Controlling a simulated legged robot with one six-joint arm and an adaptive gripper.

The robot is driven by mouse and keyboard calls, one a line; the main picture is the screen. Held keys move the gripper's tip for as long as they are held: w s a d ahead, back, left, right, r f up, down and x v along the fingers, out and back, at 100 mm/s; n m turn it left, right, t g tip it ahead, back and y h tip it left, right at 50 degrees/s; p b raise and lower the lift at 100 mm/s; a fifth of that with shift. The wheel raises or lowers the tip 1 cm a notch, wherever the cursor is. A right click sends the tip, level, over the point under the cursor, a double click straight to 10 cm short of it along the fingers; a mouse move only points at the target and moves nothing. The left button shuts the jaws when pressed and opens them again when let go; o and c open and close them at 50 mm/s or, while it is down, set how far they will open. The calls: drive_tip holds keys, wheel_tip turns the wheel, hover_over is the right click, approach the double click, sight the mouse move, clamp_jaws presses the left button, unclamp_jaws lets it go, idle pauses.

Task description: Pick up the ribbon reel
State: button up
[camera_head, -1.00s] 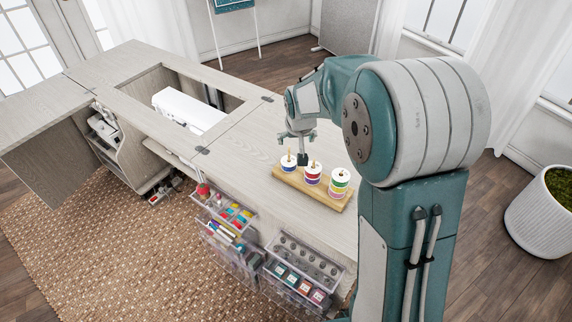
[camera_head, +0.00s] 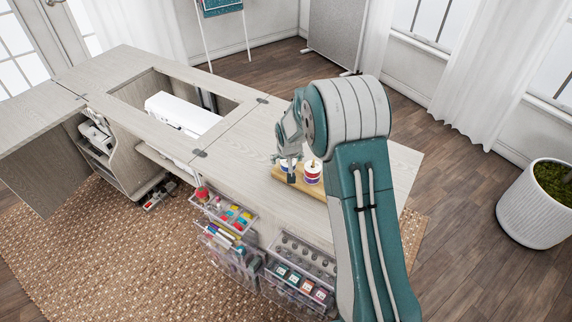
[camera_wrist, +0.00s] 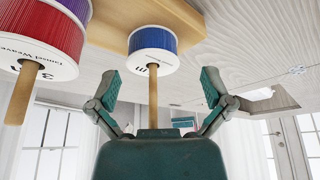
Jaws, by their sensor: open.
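The ribbon reels stand on pegs on a wooden board (camera_head: 314,192). In the wrist view, a blue reel (camera_wrist: 153,42) with a white label face sits on its peg, straight ahead of my gripper (camera_wrist: 159,76). The gripper is open, one finger to each side of the peg, with the reel just beyond the fingertips. A red reel (camera_wrist: 35,35) is at the upper left, with part of a purple one behind it. In the head view, my gripper (camera_head: 288,163) hangs over the blue reel and mostly hides it; the red reel (camera_head: 312,174) shows beside it. My arm hides the purple-green reel there.
The cabinet top (camera_head: 250,165) is clear left of the board. A white sewing machine (camera_head: 182,113) sits in the cabinet opening. Clear drawers (camera_head: 302,262) with sewing supplies stand open in front. A plant pot (camera_head: 537,205) is at the right.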

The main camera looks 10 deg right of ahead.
drive_tip(key=shift+w+d+f, duration=0.2)
drive_tip(key=shift+f, duration=0.4)
drive_tip(key=shift+w+d+f, duration=0.2)
drive_tip(key=shift+f, duration=0.4)
drive_tip(key=shift+w+d+f, duration=0.1)
drive_tip(key=shift+d+f, duration=0.1)
drive_tip(key=shift+a, duration=0.35)
drive_tip(key=c, duration=0.9)
drive_tip(key=shift+o, duration=0.2)
drive_tip(key=shift+d, duration=0.1)
wheel_tip(320, 180, up, 18)
